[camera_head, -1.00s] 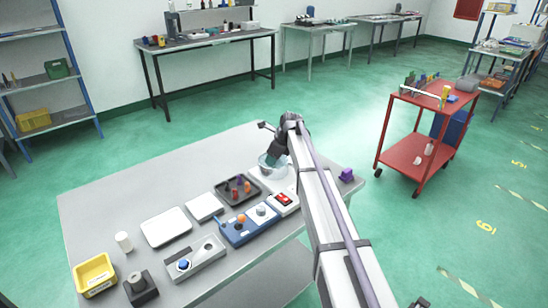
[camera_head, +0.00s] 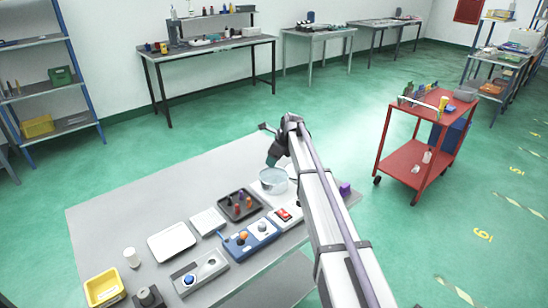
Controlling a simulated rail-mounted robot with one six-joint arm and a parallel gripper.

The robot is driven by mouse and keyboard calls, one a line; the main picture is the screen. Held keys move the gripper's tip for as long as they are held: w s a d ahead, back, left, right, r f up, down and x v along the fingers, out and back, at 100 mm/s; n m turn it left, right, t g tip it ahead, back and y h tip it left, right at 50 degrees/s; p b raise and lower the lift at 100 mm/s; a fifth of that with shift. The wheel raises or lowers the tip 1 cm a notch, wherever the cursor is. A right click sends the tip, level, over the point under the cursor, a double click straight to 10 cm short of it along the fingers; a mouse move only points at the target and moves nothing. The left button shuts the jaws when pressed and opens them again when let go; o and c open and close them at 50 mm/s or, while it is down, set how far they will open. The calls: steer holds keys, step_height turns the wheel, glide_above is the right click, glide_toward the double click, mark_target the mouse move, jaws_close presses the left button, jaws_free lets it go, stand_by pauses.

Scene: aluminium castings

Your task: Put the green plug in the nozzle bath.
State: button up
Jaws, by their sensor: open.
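A clear round bowl (camera_head: 273,186), which looks like the nozzle bath, stands at the far right part of the grey table. My gripper (camera_head: 271,163) is just above and behind its rim, pointing down; it is open, its fingers small and dark. I cannot make out a green plug anywhere; anything inside the bowl is too small and pale to tell. A dark tray (camera_head: 226,212) left of the bowl holds several small red, orange and purple plugs.
On the table (camera_head: 100,225) are a white tray (camera_head: 171,242), a white pad (camera_head: 207,221), a blue fixture (camera_head: 238,252), a grey fixture (camera_head: 212,264), a yellow bin (camera_head: 104,287), a white bottle (camera_head: 131,257) and a purple block (camera_head: 345,188). The left rear tabletop is clear.

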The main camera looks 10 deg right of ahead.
steer(key=s+n+g+h, duration=0.1)
steer(key=s+n+h, duration=0.1)
steer(key=s+n, duration=1)
steer(key=s+f+n+g+h, duration=0.1)
steer(key=s+n, duration=1.2)
steer(key=s, duration=1.7)
steer(key=shift+f+g+h, duration=0.15)
steer(key=shift+g+h, duration=0.15)
steer(key=shift+h, duration=0.1)
